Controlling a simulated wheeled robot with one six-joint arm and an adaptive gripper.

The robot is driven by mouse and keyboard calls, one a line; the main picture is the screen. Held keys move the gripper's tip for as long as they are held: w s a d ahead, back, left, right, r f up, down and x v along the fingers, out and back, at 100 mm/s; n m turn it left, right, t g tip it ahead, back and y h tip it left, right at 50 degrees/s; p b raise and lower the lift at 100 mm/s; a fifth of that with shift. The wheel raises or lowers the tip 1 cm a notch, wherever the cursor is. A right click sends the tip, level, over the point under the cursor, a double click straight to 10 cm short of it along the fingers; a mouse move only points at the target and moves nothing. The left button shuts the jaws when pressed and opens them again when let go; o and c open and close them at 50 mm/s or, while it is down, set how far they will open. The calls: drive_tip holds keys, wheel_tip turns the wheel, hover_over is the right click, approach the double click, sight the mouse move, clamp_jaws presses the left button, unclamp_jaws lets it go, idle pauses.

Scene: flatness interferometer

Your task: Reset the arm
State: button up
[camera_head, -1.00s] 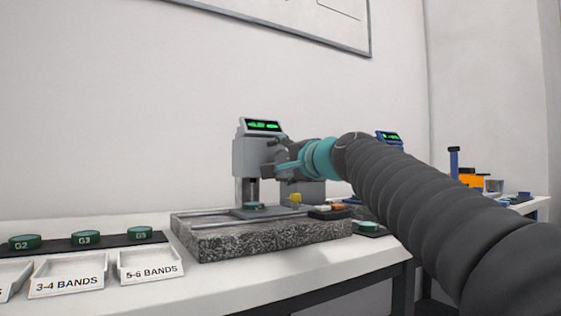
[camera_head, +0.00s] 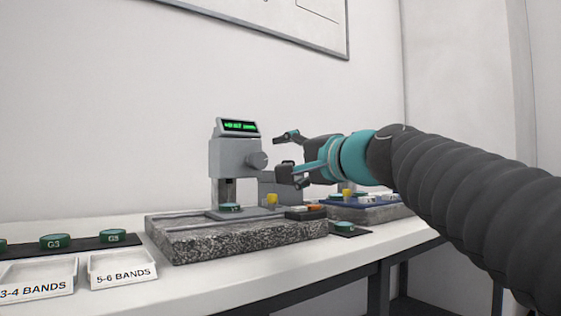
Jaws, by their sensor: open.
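My gripper (camera_head: 287,154) is open and empty. It is in the air to the right of the interferometer (camera_head: 229,160), a grey instrument with a green-lit display and a round knob on its right side. The gripper's fingers point left, towards the instrument, and it appears above the bench. My arm, in a dark ribbed sleeve with a teal wrist, reaches in from the right and hides part of what stands behind it. A green disc (camera_head: 231,207) sits under the instrument's head.
The instrument stands on a speckled granite slab (camera_head: 236,239). Green discs G3 (camera_head: 54,241) and G5 (camera_head: 113,236) sit on a dark strip at left, behind the white "3-4 BANDS" (camera_head: 38,279) and "5-6 BANDS" (camera_head: 123,268) trays. A blue plate (camera_head: 372,200) lies at right.

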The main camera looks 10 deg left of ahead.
drive_tip(key=shift+s+d, duration=0.25)
drive_tip(key=shift+d, duration=0.1)
drive_tip(key=s+d+f+n+g+h+p, duration=0.1)
drive_tip(key=s+d+f+g+h+p, duration=0.1)
drive_tip(key=s+d+f, duration=0.5)
drive_tip(key=s+d+f+n+g+h+p, duration=0.2)
drive_tip(key=s+d+f+h+p, duration=0.2)
drive_tip(key=s+d+f+h, duration=0.3)
drive_tip(key=s+d+f+n+g+h+p, duration=0.2)
drive_tip(key=s+d+f+h+p, duration=0.2)
drive_tip(key=s+d+f, duration=0.4)
drive_tip(key=d+f, duration=0.3)
drive_tip(key=f, duration=0.4)
drive_tip(key=d+f, duration=0.3)
drive_tip(key=f, duration=0.4)
drive_tip(key=shift+s+f+h, duration=0.15)
drive_tip(key=shift+f+h, duration=0.1)
drive_tip(key=shift+h, duration=0.05)
